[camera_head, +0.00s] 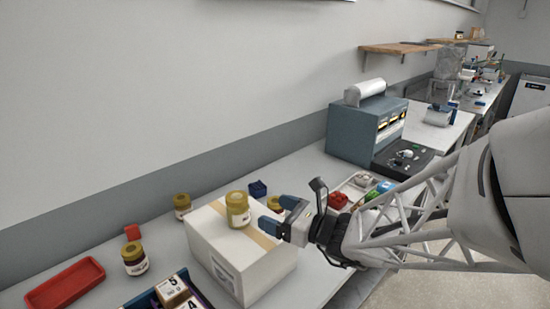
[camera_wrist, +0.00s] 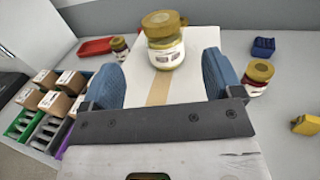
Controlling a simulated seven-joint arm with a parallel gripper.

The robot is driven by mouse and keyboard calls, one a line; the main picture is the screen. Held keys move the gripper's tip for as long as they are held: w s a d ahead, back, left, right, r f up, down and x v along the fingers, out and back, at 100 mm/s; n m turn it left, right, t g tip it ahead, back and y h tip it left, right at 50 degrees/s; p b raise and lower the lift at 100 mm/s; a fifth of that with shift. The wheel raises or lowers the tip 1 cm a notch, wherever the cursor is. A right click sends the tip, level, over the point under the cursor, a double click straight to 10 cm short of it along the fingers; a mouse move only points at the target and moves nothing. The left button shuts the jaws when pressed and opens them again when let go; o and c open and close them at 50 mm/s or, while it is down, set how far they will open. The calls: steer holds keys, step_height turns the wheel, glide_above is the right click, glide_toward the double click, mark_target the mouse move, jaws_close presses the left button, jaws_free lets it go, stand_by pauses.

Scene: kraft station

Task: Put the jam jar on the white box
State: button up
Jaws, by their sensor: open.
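A jam jar (camera_head: 238,209) with a yellowish lid stands upright on top of the white box (camera_head: 257,270), over its tan tape strip. The jar also shows in the wrist view (camera_wrist: 165,42), beyond the fingertips and apart from them. The white box (camera_wrist: 204,42) lies under it there. My gripper (camera_head: 271,214) is open and empty, just to the right of the jar above the box. In the wrist view its two blue fingers (camera_wrist: 168,72) are spread wide with only the box top between them.
A red tray (camera_head: 66,285), a small blue block (camera_head: 258,189) and a bin of small cartons (camera_head: 172,292) are nearby. A blue-grey machine (camera_head: 357,135) stands further back.

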stand_by(0.3)
steer(key=shift+s+a+r+n+g, duration=0.2)
steer(key=shift+s+n+g, duration=0.1)
steer(key=shift+s+n, duration=0.15)
steer(key=s+d+n+g+h, duration=0.3)
steer(key=s+n+g+h, duration=0.3)
steer(key=s+n, duration=0.7)
steer(key=s+d+r+n+h, duration=0.1)
steer(key=s+d+n+h, duration=0.2)
steer(key=d, duration=0.4)
steer(key=s+d+r+n+h, duration=0.1)
steer(key=s+d+n+h, duration=0.3)
steer(key=d+n+h, duration=0.2)
steer(key=shift+d+n+h, duration=0.3)
steer(key=shift+d+n, duration=0.25)
steer(key=shift+d, duration=0.5)
